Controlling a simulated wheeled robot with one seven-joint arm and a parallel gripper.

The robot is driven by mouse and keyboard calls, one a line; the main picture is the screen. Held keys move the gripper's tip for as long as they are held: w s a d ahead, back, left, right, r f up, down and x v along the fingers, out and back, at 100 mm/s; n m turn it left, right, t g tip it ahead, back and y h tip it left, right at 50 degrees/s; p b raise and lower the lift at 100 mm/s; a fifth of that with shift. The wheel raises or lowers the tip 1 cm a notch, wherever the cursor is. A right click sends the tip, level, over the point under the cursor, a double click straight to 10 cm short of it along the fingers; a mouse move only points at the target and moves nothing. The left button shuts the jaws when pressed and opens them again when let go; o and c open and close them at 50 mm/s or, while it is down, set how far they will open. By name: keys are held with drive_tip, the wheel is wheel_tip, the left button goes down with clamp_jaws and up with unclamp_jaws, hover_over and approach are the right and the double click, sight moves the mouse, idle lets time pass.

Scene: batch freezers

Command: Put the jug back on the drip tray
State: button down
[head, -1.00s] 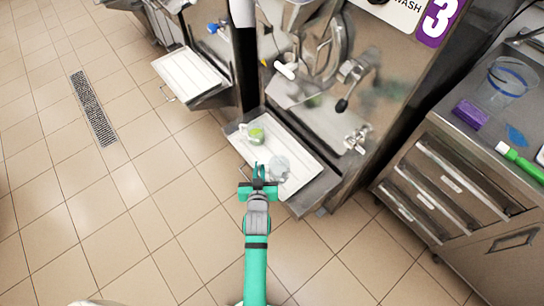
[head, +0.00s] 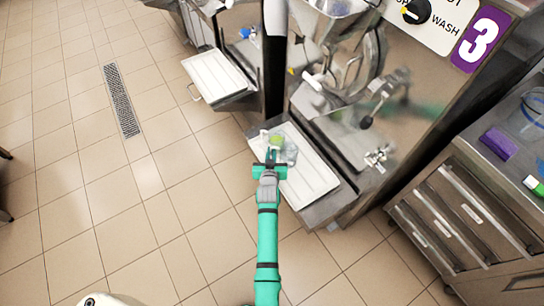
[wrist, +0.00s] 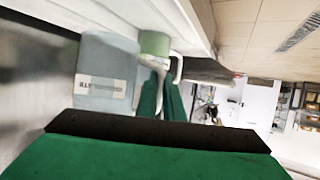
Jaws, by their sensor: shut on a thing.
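The jug (head: 290,154) is translucent pale grey. My gripper (head: 271,154) is just left of it in the head view, shut on its handle. In the wrist view the jug (wrist: 105,72) is large at left, with a pale printed label, and the green fingers (wrist: 161,92) close around a white handle at its right. The drip tray (head: 312,180) is white and sits below the freezer front. The jug is seen over its far-left part; whether it touches the tray is unclear. A second container with green on it (head: 276,139) is close beyond the jug, partly hidden by my gripper.
The freezer front with its dispensing outlet (head: 376,157) rises right of the tray. Another white tray (head: 218,77) juts out farther left. A steel drawer cabinet (head: 450,215) stands at right with a purple block (head: 498,144) on top.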

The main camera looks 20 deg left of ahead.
drive_tip(key=shift+w+f, duration=0.6)
drive_tip(key=shift+f, duration=0.15)
drive_tip(key=shift+w+f, duration=0.1)
drive_tip(key=shift+f, duration=1.5)
drive_tip(key=shift+a, duration=0.1)
drive_tip(key=shift+f, duration=0.1)
drive_tip(key=c, duration=1.9)
unclamp_jaws()
